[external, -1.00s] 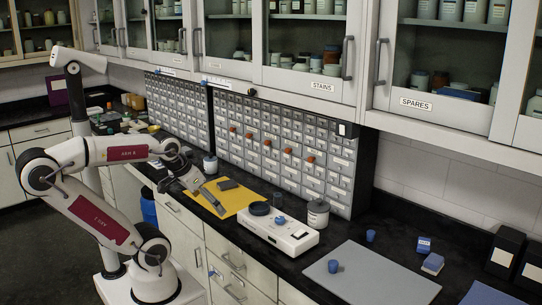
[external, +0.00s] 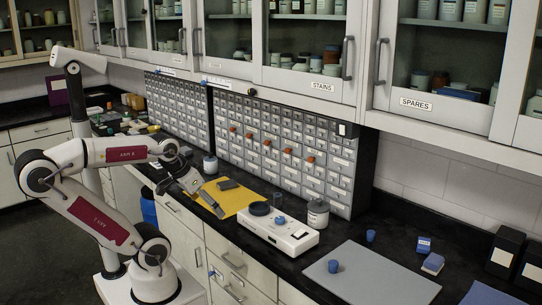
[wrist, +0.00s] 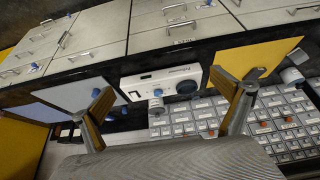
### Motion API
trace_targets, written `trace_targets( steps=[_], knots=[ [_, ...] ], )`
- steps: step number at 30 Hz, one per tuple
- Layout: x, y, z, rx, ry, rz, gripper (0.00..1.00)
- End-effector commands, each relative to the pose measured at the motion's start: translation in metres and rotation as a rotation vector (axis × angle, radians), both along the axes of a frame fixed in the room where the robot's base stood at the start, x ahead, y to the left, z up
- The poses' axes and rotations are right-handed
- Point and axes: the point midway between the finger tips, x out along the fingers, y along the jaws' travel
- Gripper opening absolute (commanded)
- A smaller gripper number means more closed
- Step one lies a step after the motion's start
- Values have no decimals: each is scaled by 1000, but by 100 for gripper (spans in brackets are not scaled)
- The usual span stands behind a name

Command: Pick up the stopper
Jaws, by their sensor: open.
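Three small blue tapered pieces could be the stopper; I cannot tell which one is meant. One (external: 280,219) sits on the white instrument (external: 292,236); another (external: 333,266) stands on the grey mat (external: 375,278); a third (external: 371,235) is near the mat's back edge. My gripper (external: 217,208) is over the yellow mat's front edge, left of the instrument and apart from all three. In the wrist view my gripper (wrist: 167,103) has its fingers wide apart with nothing between them in its grip. The instrument (wrist: 145,86) and its blue piece (wrist: 158,93) show beyond the fingers.
A black dish (external: 260,208) is on the instrument, with a lidded jar (external: 318,213) behind it. Blue boxes (external: 433,263) lie right of the grey mat. Drawer cabinets (external: 285,150) line the back.

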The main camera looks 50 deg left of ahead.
Motion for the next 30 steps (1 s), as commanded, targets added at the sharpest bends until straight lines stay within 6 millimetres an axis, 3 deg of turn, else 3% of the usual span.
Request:
trace_targets(
  steps=[1, 6, 7, 20, 26, 30],
  knots=[
    [0, 0, 0, 0, 0, 0, 90],
    [0, 0, 0, 0, 0, 0, 45],
    [0, 0, 0, 0, 0, 0, 43],
    [4, -3, 0, -5, -4, -7, 43],
    [24, -22, 0, -42, -31, -47, 43],
    [49, -46, 0, -88, -65, -89, 43]
  ],
)
